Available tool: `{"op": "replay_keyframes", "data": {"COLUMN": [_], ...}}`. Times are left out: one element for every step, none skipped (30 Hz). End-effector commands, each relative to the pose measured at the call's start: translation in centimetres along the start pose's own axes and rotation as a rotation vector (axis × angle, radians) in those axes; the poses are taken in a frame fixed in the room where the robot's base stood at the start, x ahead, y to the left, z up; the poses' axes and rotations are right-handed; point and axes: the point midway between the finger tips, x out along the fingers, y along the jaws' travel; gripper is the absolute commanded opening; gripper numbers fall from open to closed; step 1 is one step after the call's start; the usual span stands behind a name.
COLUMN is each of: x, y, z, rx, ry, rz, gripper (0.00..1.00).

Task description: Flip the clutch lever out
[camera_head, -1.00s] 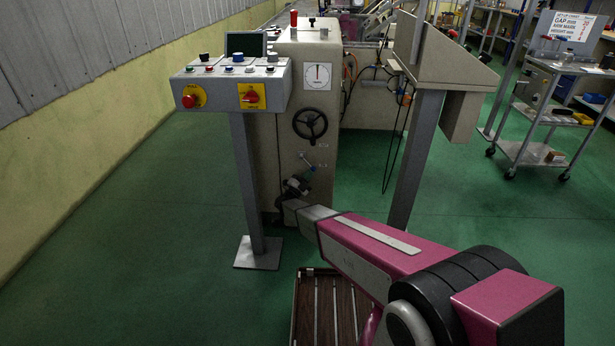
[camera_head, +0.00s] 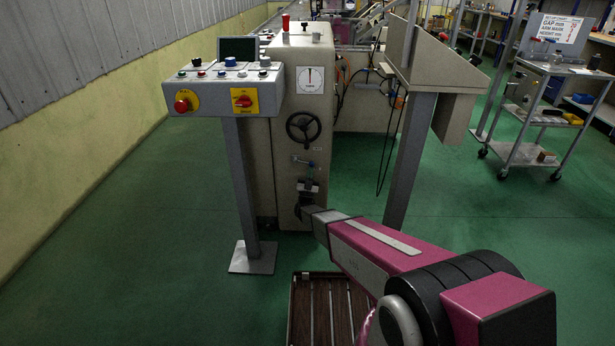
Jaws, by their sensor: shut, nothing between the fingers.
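The clutch lever (camera_head: 302,161) is a small grey-blue part on the front of the beige machine cabinet (camera_head: 318,107), below the black handwheel (camera_head: 305,127). It is small in the picture, and its exact angle is hard to tell. My gripper (camera_head: 309,181) is dark and shut with nothing in it. It is just below the lever, close to the cabinet front. My wrist partly hides the lower cabinet. Whether the fingertips touch the lever cannot be told.
A control console (camera_head: 226,88) on a grey post (camera_head: 241,190) stands left of the cabinet. A beige sloped housing on another post (camera_head: 408,165) stands to the right. A slatted wooden platform (camera_head: 321,310) lies on the floor in front. Green floor is open at left and right.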

Motion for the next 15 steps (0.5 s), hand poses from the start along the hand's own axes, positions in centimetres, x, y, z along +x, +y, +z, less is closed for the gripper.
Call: {"op": "replay_keyframes", "data": {"x": [0.3, 0.5, 0.7, 0.8, 1.0, 1.2, 1.4, 1.5, 1.7, 1.9, 2.0, 2.3, 2.5, 2.6, 2.8], "y": [0.3, 0.3, 0.3, 0.3, 0.3, 0.4, 0.4, 0.4, 0.3, 0.3, 0.3, 0.2, 0.2, 0.1, 0.0], "z": [-0.4, -0.6, -0.8, -0.9, -1.1, -1.2, -1.4, -1.6, -1.8, -1.9, -2.1, -2.3, -2.4, -2.5, -2.7], "rx": [-0.032, -0.05, -0.076, -0.095, -0.115, -0.14, -0.16, -0.179, -0.204, -0.224, -0.243, -0.269, -0.287, -0.305, -0.33], "ry": [0.0, 0.0, 0.001, 0.001, 0.0, 0.0, 0.0, 0.001, 0.0, 0.0, 0.001, 0.001, 0.0, 0.001, 0.001], "rz": [-0.031, -0.052, -0.08, -0.102, -0.123, -0.151, -0.171, -0.192, -0.221, -0.242, -0.263, -0.29, -0.31, -0.331, -0.357], "gripper": [0.0, 0.0, 0.0, 0.0, 0.0, 0.0, 0.0, 0.0, 0.0, 0.0, 0.0, 0.0, 0.0, 0.0, 0.0]}}
